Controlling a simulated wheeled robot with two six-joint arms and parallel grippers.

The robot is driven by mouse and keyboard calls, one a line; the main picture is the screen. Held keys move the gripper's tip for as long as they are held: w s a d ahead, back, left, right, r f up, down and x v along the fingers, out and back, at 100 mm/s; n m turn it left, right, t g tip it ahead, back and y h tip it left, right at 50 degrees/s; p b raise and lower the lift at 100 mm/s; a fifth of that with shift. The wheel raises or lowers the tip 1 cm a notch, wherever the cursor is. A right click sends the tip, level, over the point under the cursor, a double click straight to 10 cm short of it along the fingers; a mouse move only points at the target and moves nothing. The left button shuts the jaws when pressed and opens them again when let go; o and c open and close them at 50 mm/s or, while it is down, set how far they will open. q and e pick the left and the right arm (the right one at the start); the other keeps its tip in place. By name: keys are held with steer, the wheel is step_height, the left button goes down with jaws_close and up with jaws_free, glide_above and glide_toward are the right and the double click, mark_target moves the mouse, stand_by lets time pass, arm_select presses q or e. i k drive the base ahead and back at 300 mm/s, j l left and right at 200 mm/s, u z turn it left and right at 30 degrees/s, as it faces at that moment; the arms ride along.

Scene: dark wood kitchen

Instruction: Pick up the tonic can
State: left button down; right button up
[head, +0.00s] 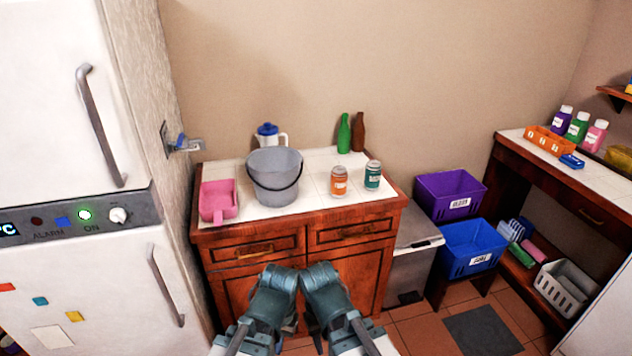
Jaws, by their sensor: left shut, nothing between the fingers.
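Two cans stand upright on the white tiled counter (315,195), side by side and apart: an orange can (339,182) and a teal can (372,175). Their labels are too small to read, so I cannot tell which is the tonic can. My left gripper (283,279) is low in front of the cabinet, below and left of both cans, shut and empty. My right gripper (322,277) is close beside it, also clear of the cans. Its fingers are not clear enough to tell open from shut.
A grey bucket (273,185) stands left of the cans, with a pink dustpan (218,201) further left. A white and blue jug (268,136), a green bottle (344,134) and a brown bottle (359,133) stand behind. Purple (450,194) and blue (470,248) bins sit right.

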mark_target(338, 174)
steer(key=i+l+u, duration=0.2)
steer(key=i+u, duration=0.2)
steer(key=i+l+u, duration=0.25)
steer(key=u, duration=0.15)
